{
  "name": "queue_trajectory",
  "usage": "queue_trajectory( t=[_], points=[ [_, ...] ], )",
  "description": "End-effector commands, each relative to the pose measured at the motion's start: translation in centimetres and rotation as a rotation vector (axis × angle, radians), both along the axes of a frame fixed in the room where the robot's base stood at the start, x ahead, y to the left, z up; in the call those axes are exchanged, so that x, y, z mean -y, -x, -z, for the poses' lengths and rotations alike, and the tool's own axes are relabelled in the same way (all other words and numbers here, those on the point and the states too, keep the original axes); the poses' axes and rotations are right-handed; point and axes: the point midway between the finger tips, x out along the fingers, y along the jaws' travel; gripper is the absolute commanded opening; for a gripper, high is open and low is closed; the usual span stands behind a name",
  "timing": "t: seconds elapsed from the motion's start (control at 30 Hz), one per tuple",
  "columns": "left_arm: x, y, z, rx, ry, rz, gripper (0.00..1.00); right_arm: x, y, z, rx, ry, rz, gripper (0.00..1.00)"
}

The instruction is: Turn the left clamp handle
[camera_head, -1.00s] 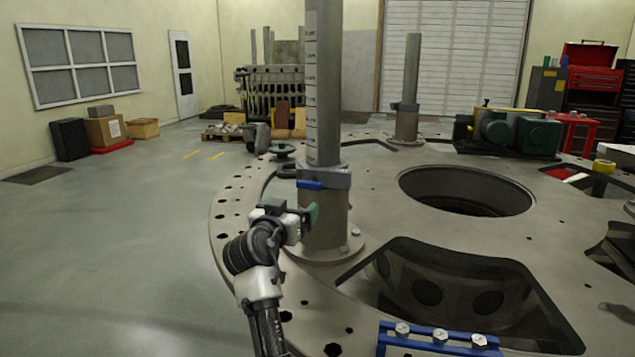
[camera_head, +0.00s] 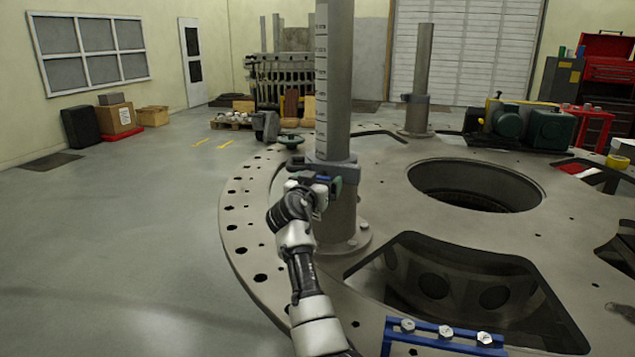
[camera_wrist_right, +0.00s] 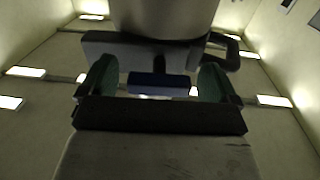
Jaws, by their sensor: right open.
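The left post (camera_head: 334,90) stands upright on the turret plate (camera_head: 400,180), with a grey clamp (camera_head: 346,170) around it. The clamp also shows in the right wrist view (camera_wrist_right: 135,50) against the post. Its blue handle (camera_wrist_right: 150,79) lies between the two green fingers of my right gripper (camera_wrist_right: 158,83), with visible gaps on both sides. My right gripper (camera_head: 325,187) is open at the clamp's near side and covers most of the handle in the head view. My left gripper is not in view.
A second post (camera_head: 420,75) with a clamp stands farther back. The plate has a round opening (camera_head: 475,185) and a large cutout (camera_head: 450,285). A blue rack with bolts (camera_head: 445,340) sits at the near edge.

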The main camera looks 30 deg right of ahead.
Motion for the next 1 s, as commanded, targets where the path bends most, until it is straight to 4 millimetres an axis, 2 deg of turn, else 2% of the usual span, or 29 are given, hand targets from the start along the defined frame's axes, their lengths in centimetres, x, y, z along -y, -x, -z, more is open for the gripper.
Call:
queue_trajectory(
  t=[0.17,0.4,0.5,0.77,1.0],
  points=[
    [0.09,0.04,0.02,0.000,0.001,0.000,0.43,-0.01,0.01,0.00,0.000,0.000,0.000,0.92],
    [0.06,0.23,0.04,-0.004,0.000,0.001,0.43,-0.04,0.02,-0.01,0.000,0.000,0.000,0.55],
    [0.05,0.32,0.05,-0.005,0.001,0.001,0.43,-0.04,0.02,-0.01,0.000,0.000,0.000,0.42],
    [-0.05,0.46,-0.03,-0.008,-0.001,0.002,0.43,-0.02,0.04,-0.02,-0.024,0.018,0.000,0.42],
    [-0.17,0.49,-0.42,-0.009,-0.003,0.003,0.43,-0.01,0.09,-0.12,-0.124,0.093,-0.001,0.42]
  ],
)
